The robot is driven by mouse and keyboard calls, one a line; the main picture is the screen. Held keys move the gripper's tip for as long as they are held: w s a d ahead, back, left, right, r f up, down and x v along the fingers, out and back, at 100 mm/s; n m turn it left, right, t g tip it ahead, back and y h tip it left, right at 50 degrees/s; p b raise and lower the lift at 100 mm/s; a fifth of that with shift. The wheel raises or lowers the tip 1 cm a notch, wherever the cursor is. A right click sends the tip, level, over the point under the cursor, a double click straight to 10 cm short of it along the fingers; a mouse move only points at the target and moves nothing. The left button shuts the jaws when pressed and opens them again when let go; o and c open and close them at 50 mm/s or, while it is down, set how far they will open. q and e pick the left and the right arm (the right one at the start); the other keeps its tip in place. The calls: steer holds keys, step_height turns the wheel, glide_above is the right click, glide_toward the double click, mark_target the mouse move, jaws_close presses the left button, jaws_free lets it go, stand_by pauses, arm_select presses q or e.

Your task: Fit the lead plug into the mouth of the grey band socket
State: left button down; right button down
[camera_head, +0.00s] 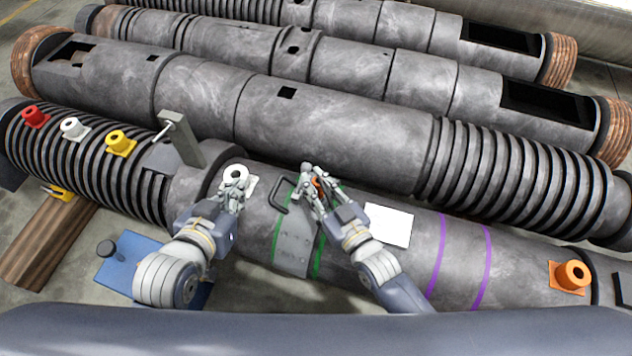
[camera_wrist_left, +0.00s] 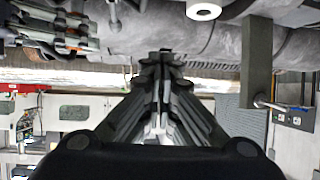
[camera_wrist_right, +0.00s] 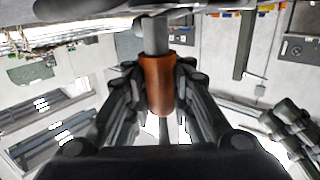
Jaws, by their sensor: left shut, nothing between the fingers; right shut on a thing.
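My right gripper (camera_head: 314,184) is shut on an orange-brown plug (camera_wrist_right: 158,85) with a grey rod at its far end. It holds the plug over the barrel, above the green-edged grey patch (camera_head: 295,247). My left gripper (camera_head: 236,193) is shut and empty, just in front of a white socket (camera_head: 235,173) with a round dark mouth. Its fingers also show closed in the left wrist view (camera_wrist_left: 165,75), with the white socket (camera_wrist_left: 203,10) at the top edge, apart from them. I cannot tell for certain which fitting is the grey band socket.
A grey post (camera_head: 181,138) with a side pin stands left of my left gripper. Red (camera_head: 34,115), white (camera_head: 72,128) and yellow (camera_head: 119,142) sockets sit on the ribbed section; an orange socket (camera_head: 571,275) is far right. A black hook (camera_head: 282,197) lies between my grippers.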

steer(key=shift+f+b, duration=0.35)
steer(key=shift+f, duration=0.25)
arm_select(q)
steer(key=shift+t+h, duration=0.4)
steer(key=shift+t, duration=0.5)
steer(key=w+r, duration=0.2)
steer(key=r, duration=0.1)
steer(key=shift+w+d+r, duration=0.1)
steer(key=shift+d+r, duration=0.05)
steer(key=shift+d, duration=0.25)
steer(key=shift+w+d+r, duration=0.1)
steer(key=shift+w+r, duration=0.05)
steer(key=shift+r, duration=0.15)
arm_select(e)
steer(key=shift+f, duration=0.15)
steer(key=shift+f+b, duration=0.65)
steer(key=shift+f, duration=0.2)
steer(key=c, duration=1.3)
jaws_free()
arm_select(q)
steer(key=r+t, duration=0.1)
steer(key=w+r+t, duration=0.1)
steer(key=r, duration=0.1)
steer(key=d+r+t+h, duration=0.1)
steer(key=r, duration=0.1)
steer(key=shift+w, duration=0.25)
steer(key=shift+f, duration=0.1)
arm_select(e)
steer(key=shift+s, duration=0.1)
